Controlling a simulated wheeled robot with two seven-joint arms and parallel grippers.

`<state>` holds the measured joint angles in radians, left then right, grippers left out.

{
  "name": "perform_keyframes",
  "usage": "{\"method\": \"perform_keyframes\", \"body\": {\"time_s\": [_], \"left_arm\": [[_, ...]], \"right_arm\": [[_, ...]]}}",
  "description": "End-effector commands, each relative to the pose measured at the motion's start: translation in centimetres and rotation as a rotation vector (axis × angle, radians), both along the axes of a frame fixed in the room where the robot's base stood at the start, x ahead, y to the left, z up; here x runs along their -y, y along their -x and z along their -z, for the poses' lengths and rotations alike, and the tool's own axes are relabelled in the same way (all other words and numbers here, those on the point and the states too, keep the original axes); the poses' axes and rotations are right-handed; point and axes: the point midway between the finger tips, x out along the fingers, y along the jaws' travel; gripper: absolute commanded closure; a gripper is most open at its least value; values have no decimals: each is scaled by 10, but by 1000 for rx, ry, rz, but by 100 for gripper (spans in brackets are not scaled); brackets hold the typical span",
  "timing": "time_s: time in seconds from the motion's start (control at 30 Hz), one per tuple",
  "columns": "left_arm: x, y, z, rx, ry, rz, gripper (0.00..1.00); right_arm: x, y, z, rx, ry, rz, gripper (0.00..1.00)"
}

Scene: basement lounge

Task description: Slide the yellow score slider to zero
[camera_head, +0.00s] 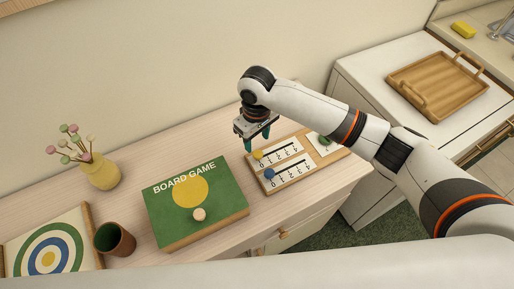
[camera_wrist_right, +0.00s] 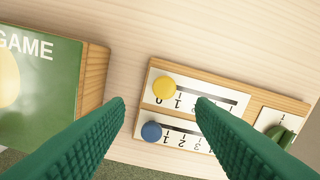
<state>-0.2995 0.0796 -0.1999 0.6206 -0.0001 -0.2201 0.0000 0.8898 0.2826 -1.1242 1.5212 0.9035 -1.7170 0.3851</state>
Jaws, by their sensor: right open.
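The wooden score board (camera_head: 286,158) lies on the pale wood cabinet top, with two white number scales and dark slots. The yellow slider (camera_head: 258,154) is a round knob at the left, zero end of the upper slot; it also shows in the right wrist view (camera_wrist_right: 164,88). The blue slider (camera_head: 269,174) is at the left end of the lower slot, near its 0. My right gripper (camera_head: 257,139) is open and empty above the board's left end. In the right wrist view its green fingers (camera_wrist_right: 160,104) are spread, with the yellow knob between and beyond the tips. My left gripper is not in view.
The green board game box (camera_head: 165,215) with a small pale knob lies left of the board. A brown cup (camera_head: 114,239), a target board (camera_head: 85,222) and a yellow vase (camera_head: 100,173) stand farther left. A wooden tray (camera_head: 462,92) is on the white unit at right.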

Motion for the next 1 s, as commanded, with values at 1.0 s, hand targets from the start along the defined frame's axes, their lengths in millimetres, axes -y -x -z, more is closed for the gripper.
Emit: {"method": "perform_keyframes", "body": {"time_s": [1.0], "left_arm": [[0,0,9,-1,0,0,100]], "right_arm": [[-3,4,-49,-2,-11,-6,50]]}}
